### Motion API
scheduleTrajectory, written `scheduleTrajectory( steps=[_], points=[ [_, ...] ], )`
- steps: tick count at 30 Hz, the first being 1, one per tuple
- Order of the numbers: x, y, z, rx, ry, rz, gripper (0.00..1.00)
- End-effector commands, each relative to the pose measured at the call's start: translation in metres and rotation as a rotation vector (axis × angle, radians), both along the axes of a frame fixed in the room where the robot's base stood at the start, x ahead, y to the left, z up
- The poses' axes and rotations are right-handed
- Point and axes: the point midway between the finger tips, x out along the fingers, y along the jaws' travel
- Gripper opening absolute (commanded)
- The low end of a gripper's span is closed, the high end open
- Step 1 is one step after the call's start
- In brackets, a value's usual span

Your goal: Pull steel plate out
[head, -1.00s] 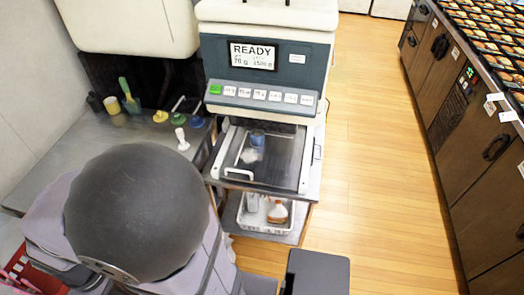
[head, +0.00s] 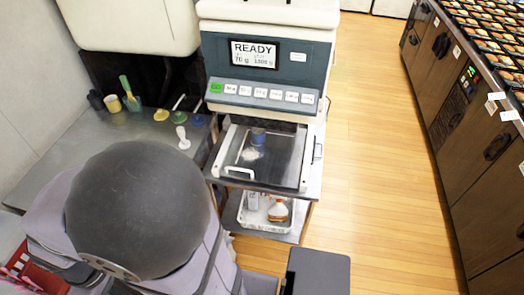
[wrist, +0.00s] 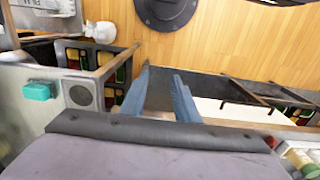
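The steel plate (head: 283,174) lies flat in the front opening of the weighing machine, under its button row. A white handle (head: 240,170) is at its front left edge. A blue-capped item (head: 257,138) stands on or behind the plate; I cannot tell which. My gripper shows in the wrist view (wrist: 164,92) as two blue fingers with a gap between them, empty. It is not visible in the head view and is away from the plate, which I do not make out in the wrist view.
The machine (head: 268,60) reads READY. A white basket (head: 264,215) with bottles sits below the plate. A steel counter (head: 60,160) with small tools is at left. Bare wooden floor (head: 370,150) lies right of the machine, before a cabinet row (head: 480,150) topped with bento trays.

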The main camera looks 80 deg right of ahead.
Motion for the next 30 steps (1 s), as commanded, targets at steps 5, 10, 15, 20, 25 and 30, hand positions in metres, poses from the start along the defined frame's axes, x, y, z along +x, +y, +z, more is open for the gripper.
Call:
scheduleTrajectory(
  steps=[5, 10, 15, 20, 25, 30],
  points=[
    [0.0, -0.012, -0.002, 0.0, 0.0, -0.056, 0.29],
    [-0.012, -0.045, -0.016, 0.004, 0.041, -0.214, 0.29],
    [-0.043, -0.086, -0.044, 0.032, 0.141, -0.451, 0.29],
    [-0.063, -0.129, -0.067, 0.071, 0.197, -0.684, 0.29],
    [-0.081, -0.19, -0.09, 0.101, 0.209, -0.923, 0.29],
    [-0.102, -0.26, -0.111, 0.105, 0.181, -1.103, 0.29]
  ],
)
